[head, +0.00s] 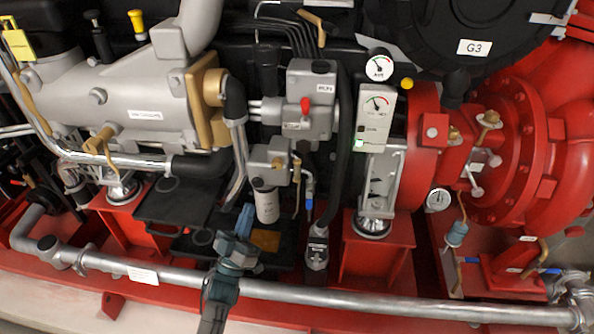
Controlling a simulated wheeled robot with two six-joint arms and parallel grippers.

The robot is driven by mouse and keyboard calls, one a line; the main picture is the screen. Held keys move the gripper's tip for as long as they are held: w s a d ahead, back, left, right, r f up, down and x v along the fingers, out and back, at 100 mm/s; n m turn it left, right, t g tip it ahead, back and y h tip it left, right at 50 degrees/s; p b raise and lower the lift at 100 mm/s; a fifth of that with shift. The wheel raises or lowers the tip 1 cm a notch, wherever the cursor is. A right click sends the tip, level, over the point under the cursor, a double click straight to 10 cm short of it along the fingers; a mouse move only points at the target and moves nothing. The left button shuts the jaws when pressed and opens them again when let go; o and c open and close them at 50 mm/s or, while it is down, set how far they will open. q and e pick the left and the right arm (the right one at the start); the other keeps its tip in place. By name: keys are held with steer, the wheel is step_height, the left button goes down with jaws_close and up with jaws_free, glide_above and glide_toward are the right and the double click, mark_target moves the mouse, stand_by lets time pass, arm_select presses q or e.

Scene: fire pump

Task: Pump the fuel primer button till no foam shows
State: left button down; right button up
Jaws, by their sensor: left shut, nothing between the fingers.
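My left gripper (244,212) is shut and empty. Its blue fingers point up and away, at the lower left of a white cylindrical canister (267,203). The canister hangs below a small grey housing (270,160). I cannot make out which part is the primer button, and I see no clear foam. Whether the fingers touch the canister cannot be told. My right gripper is not in view.
A silver pipe (390,302) runs across the front, under my left arm. A black hose (347,150) drops right of the grey block. A gauge panel (374,120) stands further right, beside the red pump casing (520,150). A grey manifold (120,95) fills the upper left.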

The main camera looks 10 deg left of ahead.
mark_target(258, 183)
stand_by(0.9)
